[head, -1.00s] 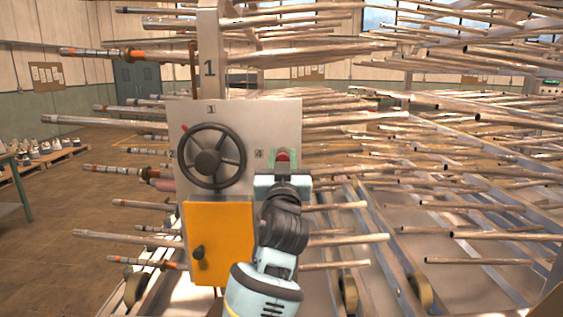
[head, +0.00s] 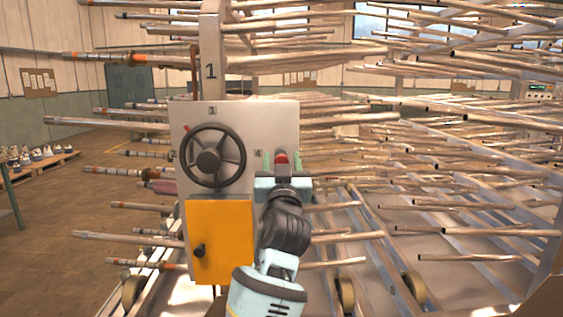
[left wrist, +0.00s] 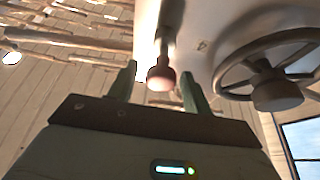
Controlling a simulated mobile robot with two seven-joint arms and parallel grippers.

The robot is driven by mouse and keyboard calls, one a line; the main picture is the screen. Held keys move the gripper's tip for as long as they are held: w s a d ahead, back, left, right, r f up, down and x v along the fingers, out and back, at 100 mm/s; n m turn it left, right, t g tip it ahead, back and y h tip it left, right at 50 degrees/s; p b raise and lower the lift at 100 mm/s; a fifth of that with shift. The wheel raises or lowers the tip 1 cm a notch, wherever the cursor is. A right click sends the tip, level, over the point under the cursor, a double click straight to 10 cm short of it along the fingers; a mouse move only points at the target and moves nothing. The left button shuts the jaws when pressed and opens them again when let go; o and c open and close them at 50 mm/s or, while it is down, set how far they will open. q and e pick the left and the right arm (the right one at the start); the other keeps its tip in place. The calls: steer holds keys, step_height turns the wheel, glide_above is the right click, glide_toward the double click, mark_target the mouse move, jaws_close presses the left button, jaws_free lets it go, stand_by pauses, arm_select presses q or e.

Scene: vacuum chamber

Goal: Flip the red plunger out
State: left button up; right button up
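The red plunger (head: 281,158) sticks out near the right edge of the grey panel (head: 250,125), to the right of the handwheel. In the left wrist view its dull red, rounded knob (left wrist: 161,78) and stem show in front of the panel. My left gripper (head: 282,161) is in front of it with its green fingers apart. In the left wrist view the open fingers (left wrist: 158,90) stand on either side of the knob, with visible gaps. The gripper hides part of the plunger in the head view. My right gripper is not in view.
A dark handwheel (head: 212,156) is on the panel, left of my gripper. Below it is a yellow-orange door (head: 222,240) with a black knob (head: 199,251). Many long metal rods (head: 450,150) stick out around and behind the panel.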

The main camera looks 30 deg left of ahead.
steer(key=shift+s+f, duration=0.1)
arm_select(q)
steer(key=b+v, duration=0.1)
steer(key=v, duration=0.6)
steer(key=shift+s+d, duration=0.15)
steer(key=shift+s, duration=0.2)
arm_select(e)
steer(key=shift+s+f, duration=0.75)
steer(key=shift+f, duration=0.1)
arm_select(q)
steer(key=shift+f, duration=0.15)
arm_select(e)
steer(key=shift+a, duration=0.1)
